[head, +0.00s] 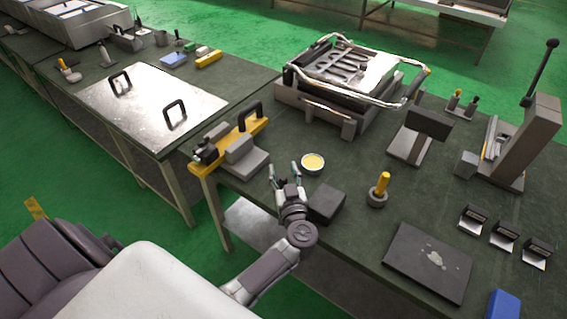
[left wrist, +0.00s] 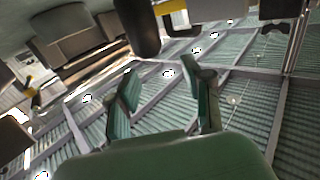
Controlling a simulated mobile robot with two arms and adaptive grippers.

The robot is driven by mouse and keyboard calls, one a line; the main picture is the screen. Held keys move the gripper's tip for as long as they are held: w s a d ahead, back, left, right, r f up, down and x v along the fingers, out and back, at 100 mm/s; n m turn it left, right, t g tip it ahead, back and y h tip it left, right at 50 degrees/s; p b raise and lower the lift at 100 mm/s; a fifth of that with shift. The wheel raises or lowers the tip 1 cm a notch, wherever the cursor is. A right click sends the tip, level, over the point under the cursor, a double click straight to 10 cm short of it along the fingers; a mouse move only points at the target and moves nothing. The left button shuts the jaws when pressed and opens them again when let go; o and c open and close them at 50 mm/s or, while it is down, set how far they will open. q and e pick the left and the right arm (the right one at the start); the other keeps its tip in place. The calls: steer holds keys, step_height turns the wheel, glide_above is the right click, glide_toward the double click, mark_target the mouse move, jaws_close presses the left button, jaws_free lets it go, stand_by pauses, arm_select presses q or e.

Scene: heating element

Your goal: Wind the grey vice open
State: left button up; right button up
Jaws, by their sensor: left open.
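A grey block-shaped vice (head: 243,160) sits at the near left corner of the right-hand table, against a yellow bar (head: 222,147) with a black handle (head: 250,116). Its screw and handle are hard to make out. My left gripper (head: 283,171) is open and empty, a little right of the vice and apart from it. In the left wrist view, the two green fingers (left wrist: 165,90) are spread with nothing between them. A dark rounded part (left wrist: 143,27) and a yellow piece (left wrist: 172,5) show above them; I cannot tell whether they belong to the vice.
A dark block (head: 326,204) and a round dish with yellow contents (head: 313,164) are close to my left gripper. A yellow-handled tool (head: 381,186) stands farther right. A tool tray (head: 345,75) lies behind. A tall lever press (head: 530,140) stands at the right.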

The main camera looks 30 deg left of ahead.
mark_target(281, 186)
arm_select(q)
step_height(281, 186, up, 5)
stand_by(0.4)
steer(key=shift+s+a+f, duration=0.15)
steer(key=shift+s+a, duration=0.05)
steer(key=shift+s, duration=0.05)
steer(key=s+f+m+t+h, duration=0.5)
steer(key=s+f+m+h, duration=0.4)
steer(key=s+h, duration=0.4)
steer(key=w, duration=0.4)
steer(key=w+p, duration=0.1)
steer(key=w, duration=0.8)
steer(key=shift+w+d+f, duration=0.15)
steer(key=shift+w+f, duration=0.1)
